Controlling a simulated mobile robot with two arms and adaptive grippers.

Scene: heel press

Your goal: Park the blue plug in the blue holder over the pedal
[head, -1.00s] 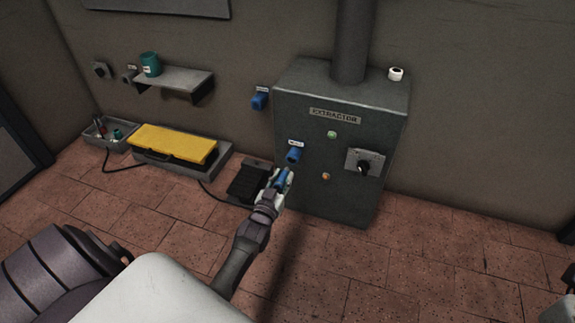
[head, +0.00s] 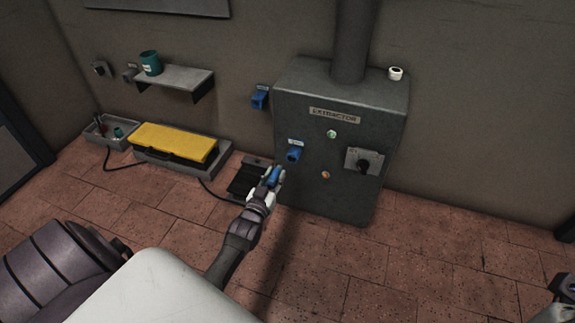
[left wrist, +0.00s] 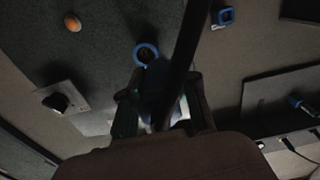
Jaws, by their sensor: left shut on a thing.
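My left gripper (head: 271,182) is shut on the blue plug (head: 274,175), just in front of the extractor and apart from it. In the left wrist view the plug is dark between the fingers (left wrist: 160,105). The blue holder (head: 260,99) is on the wall left of the extractor, above the black pedal (head: 243,184). It appears empty and also shows in the left wrist view (left wrist: 223,17). A blue socket (head: 294,154) is on the extractor front; its round opening shows in the left wrist view (left wrist: 146,53). My right gripper is partly in view at the right edge, fingers unclear.
The grey extractor cabinet (head: 347,103) has a rotary switch (head: 364,162) and two small lamps. A yellow-topped case (head: 173,142), a parts tray (head: 104,132) and a shelf with a green cup (head: 150,63) stand left. The floor in front is clear.

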